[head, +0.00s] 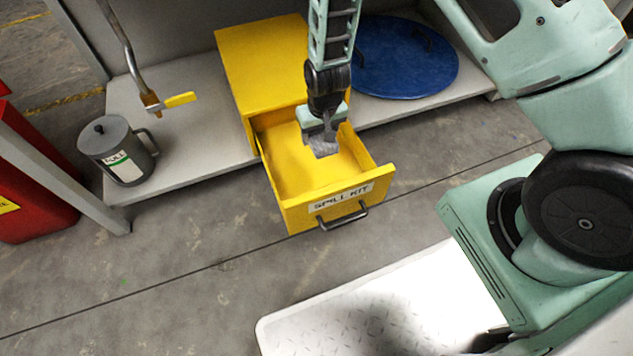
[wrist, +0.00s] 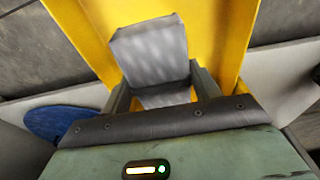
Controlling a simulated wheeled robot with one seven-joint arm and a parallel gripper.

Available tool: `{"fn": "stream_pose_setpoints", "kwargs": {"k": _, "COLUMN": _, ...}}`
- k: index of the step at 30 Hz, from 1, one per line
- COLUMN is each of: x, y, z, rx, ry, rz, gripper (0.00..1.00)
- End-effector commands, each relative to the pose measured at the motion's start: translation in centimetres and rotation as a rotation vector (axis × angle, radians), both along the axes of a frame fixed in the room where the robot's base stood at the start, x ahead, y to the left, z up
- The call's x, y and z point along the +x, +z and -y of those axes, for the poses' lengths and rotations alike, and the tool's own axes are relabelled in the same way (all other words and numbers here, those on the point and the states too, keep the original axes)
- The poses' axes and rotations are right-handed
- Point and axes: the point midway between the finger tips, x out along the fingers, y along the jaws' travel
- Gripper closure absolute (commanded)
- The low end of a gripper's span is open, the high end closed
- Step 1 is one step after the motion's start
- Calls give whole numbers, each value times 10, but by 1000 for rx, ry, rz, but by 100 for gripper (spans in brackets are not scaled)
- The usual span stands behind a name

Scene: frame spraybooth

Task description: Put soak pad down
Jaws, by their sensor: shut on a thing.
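The soak pad (wrist: 153,52) is a grey, ribbed, folded pad held between my gripper's fingers. In the head view the soak pad (head: 323,147) shows as a small grey piece under my gripper (head: 322,133). My gripper is shut on it, and the gripper also shows in the wrist view (wrist: 160,90). The pad is over the open yellow drawer (head: 283,206) labelled SPILL KIT. I cannot tell whether the pad touches the drawer's floor. The visible drawer floor is bare.
The yellow cabinet (head: 262,62) stands on a grey shelf (head: 187,130). A blue round lid (head: 405,62) lies at the right. A grey can (head: 118,155) and a pipe with a yellow valve handle (head: 180,100) are at the left. The floor in front is clear.

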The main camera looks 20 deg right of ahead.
Motion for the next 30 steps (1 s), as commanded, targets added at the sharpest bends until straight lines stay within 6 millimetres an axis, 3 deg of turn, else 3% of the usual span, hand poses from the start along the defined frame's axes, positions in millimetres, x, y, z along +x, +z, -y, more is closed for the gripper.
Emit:
{"fn": "stream_pose_setpoints", "kwargs": {"k": 1, "x": 0, "y": -19, "z": -3, "rx": -1, "ry": 1, "rz": 0, "gripper": 60}}
{"fn": "stream_pose_setpoints", "kwargs": {"k": 8, "x": -1, "y": -44, "z": -9, "rx": -3, "ry": -1, "rz": 1, "gripper": 60}}
{"fn": "stream_pose_setpoints", "kwargs": {"k": 15, "x": -2, "y": -87, "z": -8, "rx": -3, "ry": 0, "rz": 0, "gripper": 60}}
{"fn": "stream_pose_setpoints", "kwargs": {"k": 27, "x": -1, "y": -134, "z": -8, "rx": -3, "ry": -1, "rz": 1, "gripper": 60}}
{"fn": "stream_pose_setpoints", "kwargs": {"k": 30, "x": -1, "y": -136, "z": -8, "rx": -3, "ry": -1, "rz": 1, "gripper": 60}}
